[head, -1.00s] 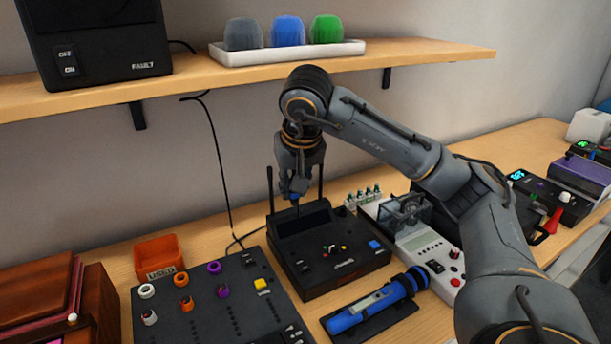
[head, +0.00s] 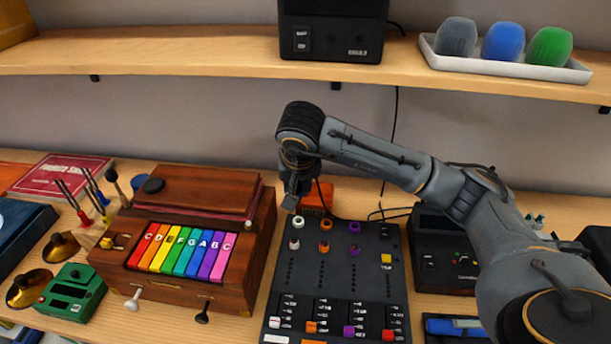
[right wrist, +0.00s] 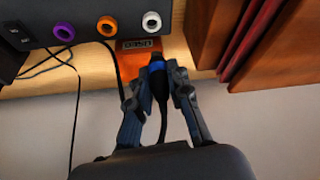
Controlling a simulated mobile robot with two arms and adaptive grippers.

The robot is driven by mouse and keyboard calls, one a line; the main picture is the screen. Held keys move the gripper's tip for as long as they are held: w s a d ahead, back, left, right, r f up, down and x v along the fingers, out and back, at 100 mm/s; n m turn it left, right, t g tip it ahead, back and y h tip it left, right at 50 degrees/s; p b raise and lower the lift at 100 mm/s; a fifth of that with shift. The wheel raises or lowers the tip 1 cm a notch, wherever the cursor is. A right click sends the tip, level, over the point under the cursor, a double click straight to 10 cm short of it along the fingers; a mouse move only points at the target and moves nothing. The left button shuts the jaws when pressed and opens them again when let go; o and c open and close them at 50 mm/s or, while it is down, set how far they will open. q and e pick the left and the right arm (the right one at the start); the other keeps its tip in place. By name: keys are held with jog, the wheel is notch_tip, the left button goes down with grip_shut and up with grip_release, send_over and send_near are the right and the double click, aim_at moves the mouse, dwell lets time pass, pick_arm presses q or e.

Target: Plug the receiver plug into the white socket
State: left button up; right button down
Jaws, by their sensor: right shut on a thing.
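My right gripper (head: 291,198) is at the back left of the black mixer panel, just behind the white socket (head: 298,222). In the right wrist view its fingers (right wrist: 158,84) are shut on the receiver plug (right wrist: 157,72), a dark plug with a blue band, and a black cable trails from it. The white ring-shaped socket (right wrist: 151,20) shows beyond the plug, which is apart from it. The arm hides the plug in the head view. My left gripper is not in view.
Orange (head: 325,223) and purple (head: 354,226) sockets sit right of the white one. An orange bin (head: 316,192) stands behind the panel. A wooden keyboard box (head: 262,228) is close on the left. The shelf (head: 200,60) runs above; the black receiver (head: 440,246) is at right.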

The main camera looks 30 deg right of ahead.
aim_at(298, 218)
jog(key=shift+f+b, duration=0.6)
jog(key=shift+f, duration=0.5)
jog(key=shift+f+b, duration=0.85)
jog(key=shift+f, duration=0.75)
pick_arm(q)
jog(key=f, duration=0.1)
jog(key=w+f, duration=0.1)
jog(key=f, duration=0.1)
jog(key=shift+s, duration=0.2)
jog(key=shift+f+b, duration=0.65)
jog(key=shift+b, duration=0.05)
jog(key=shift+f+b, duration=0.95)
pick_arm(e)
jog(key=shift+f, duration=1.05)
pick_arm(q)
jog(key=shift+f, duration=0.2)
pick_arm(e)
jog(key=shift+s+f, duration=0.15)
jog(key=shift+f, duration=0.1)
